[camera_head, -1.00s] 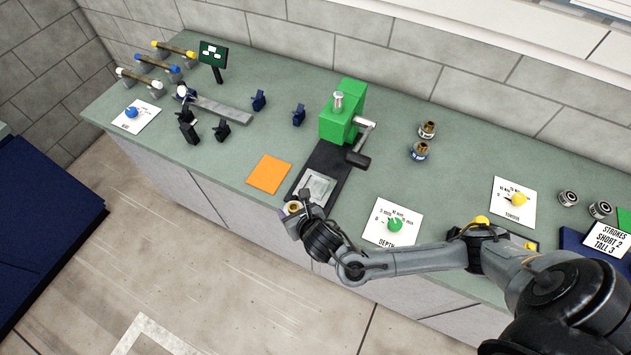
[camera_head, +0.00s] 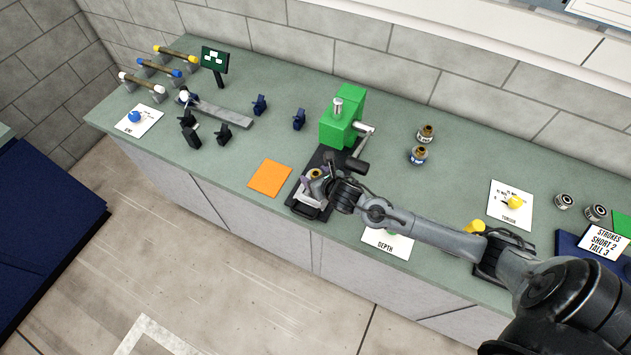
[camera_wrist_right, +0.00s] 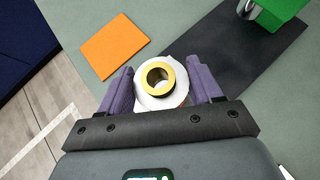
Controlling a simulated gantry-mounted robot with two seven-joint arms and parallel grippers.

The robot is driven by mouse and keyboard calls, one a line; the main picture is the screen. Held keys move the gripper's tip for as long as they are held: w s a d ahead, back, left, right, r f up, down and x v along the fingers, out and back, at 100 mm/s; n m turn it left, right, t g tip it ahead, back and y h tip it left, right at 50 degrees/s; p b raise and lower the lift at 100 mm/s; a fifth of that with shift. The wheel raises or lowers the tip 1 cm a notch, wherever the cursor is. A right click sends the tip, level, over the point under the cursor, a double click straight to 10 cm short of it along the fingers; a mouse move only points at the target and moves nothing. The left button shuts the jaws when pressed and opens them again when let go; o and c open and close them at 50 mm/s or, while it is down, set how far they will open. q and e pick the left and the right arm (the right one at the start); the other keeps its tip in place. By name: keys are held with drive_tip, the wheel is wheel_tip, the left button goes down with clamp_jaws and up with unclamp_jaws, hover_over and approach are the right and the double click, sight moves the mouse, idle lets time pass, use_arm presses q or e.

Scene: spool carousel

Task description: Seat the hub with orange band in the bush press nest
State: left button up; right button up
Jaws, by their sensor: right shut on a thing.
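My right gripper (camera_head: 318,178) is shut on a hub (camera_wrist_right: 174,97) with a pale round body and a brass bush on top; the wrist view shows the purple fingers on either side of it. The green bush press (camera_head: 343,118) stands on a dark base plate (camera_head: 302,209). The gripper and hub are over the front part of this base, where they hide the nest. I cannot tell whether the hub touches the nest. My left gripper is not in view.
An orange square (camera_head: 270,178) lies left of the press base. Two brass-topped hubs (camera_head: 426,133) (camera_head: 418,155) stand right of the press, the nearer one blue-banded. The depth card (camera_head: 388,246) lies partly under my right arm. Black fixtures (camera_head: 223,134) stand at the left.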

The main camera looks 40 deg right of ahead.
wheel_tip(320, 180, down, 2)
drive_tip(key=shift+a+f, duration=0.1)
drive_tip(key=shift+f, duration=0.4)
drive_tip(key=shift+f, duration=0.15)
drive_tip(key=o, duration=1.2)
drive_tip(key=shift+f, duration=0.2)
drive_tip(key=shift+c, duration=0.2)
drive_tip(key=o, duration=0.5)
drive_tip(key=shift+c, duration=0.2)
drive_tip(key=shift+r, duration=0.15)
